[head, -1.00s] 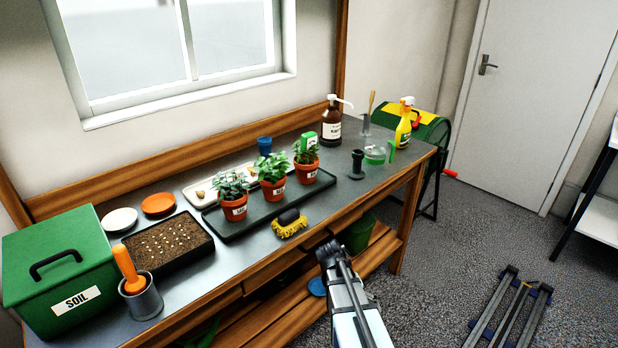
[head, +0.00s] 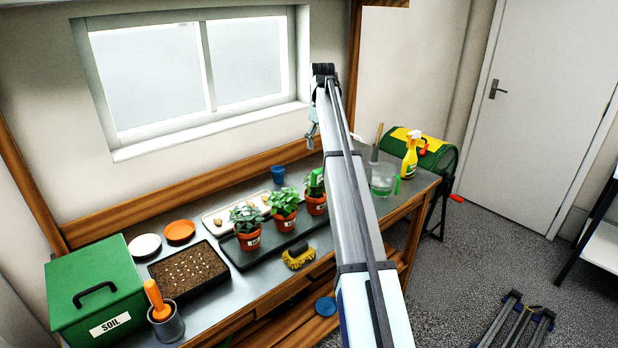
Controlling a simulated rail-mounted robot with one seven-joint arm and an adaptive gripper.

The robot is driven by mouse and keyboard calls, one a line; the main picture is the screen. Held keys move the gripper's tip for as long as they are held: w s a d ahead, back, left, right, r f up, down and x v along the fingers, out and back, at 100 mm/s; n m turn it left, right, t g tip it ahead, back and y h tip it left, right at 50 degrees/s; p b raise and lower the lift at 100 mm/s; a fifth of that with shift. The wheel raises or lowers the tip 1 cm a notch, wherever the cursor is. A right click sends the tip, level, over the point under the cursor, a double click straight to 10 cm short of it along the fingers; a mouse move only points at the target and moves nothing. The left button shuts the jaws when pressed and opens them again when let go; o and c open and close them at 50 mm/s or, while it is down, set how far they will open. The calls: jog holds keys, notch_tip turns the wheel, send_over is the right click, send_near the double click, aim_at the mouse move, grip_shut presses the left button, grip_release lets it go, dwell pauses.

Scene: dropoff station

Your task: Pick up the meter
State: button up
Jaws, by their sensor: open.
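A small green item with a pale front, which looks like the meter (head: 316,178), stands at the rightmost potted plant (head: 316,206). Leaves and my arm are close around it in the picture, and I cannot tell whether it is stuck in the soil or behind the pot. My gripper (head: 310,143) hangs down from the end of my raised arm, above the back of the bench and apart from the meter. It is open and small in the view, with nothing visible in it.
Two more potted plants (head: 248,240) share the black tray (head: 240,262). A blue cup (head: 278,175) stands behind, and a spray bottle (head: 410,155) and clear green-handled vessel (head: 382,181) to the right. My arm hides part of the bench.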

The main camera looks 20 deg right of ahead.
jog(key=f+p, duration=0.1)
jog(key=f, duration=0.2)
jog(key=f+p, duration=0.1)
jog(key=f, duration=0.2)
jog(key=w+a+f+p, duration=0.1)
jog(key=f, duration=0.3)
jog(key=shift+s+d+f+p, duration=0.15)
jog(key=shift+f+p, duration=0.5)
jog(key=shift+f, duration=0.7)
jog(key=shift+w+d+f+p, duration=0.1)
jog(key=shift+f+p, duration=0.55)
jog(key=shift+f, duration=0.65)
jog(key=c, duration=1.4)
jog(key=shift+r, duration=0.15)
notch_tip(320, 180, up, 19)
jog(key=b, duration=0.5)
notch_tip(320, 180, up, 8)
jog(key=p, duration=0.4)
send_over(318, 179)
jog(key=w+d, duration=0.1)
jog(key=w, duration=0.1)
jog(key=shift+w, duration=0.1)
